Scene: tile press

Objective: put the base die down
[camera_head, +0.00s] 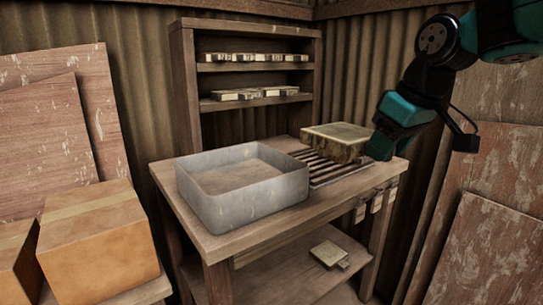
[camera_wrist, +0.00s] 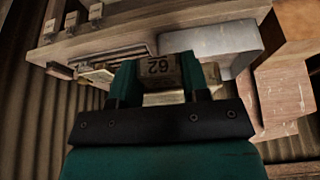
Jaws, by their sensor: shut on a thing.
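The base die, a broad pale block (camera_head: 338,137) with worn edges, is at the back right of the workbench, over the dark slatted rack (camera_head: 325,168). My gripper (camera_head: 378,148) reaches in from the right and is shut on the die's near end. In the wrist view my gripper (camera_wrist: 160,82) has its fingers on both sides of an end marked "62" (camera_wrist: 160,68), seen upside down. The die looks level and seems slightly above the slats. Whether it touches them I cannot tell. My gripper hides its right end.
A grey open tray (camera_head: 245,205) stands on the bench (camera_head: 255,238) left of the rack. Shelves behind (camera_head: 245,105) hold several small dies. Tagged pieces (camera_head: 376,201) hang at the bench's right edge. Another die (camera_head: 328,254) lies on the lower shelf. Cardboard boxes (camera_head: 95,255) stand at left.

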